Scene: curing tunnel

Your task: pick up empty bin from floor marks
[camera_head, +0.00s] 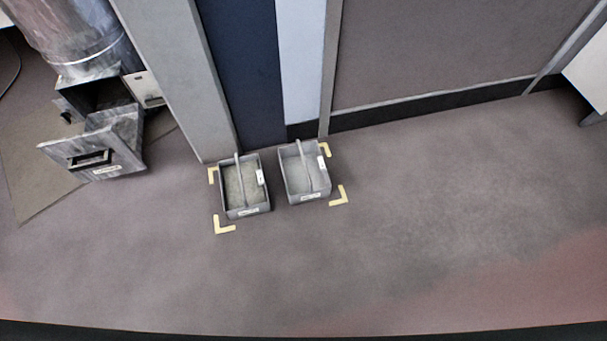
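Two small grey bins with a bar handle across the top stand side by side on the floor, inside yellow corner marks (224,229). The left bin (248,212) shows a darker, greenish-grey rough surface inside, like a filling. The right bin (307,197) shows a plain, lighter grey inside and looks empty. Both have a white label on the front and a white tag on the right side. A narrow gap lies between them. Neither of my grippers shows in the head view.
A wall with a grey post (187,75) and dark blue panel (243,70) stands right behind the bins. At left, a metal cylinder unit (77,35) has an open drawer (97,150). White furniture edges in at upper right. Floor in front and right is clear.

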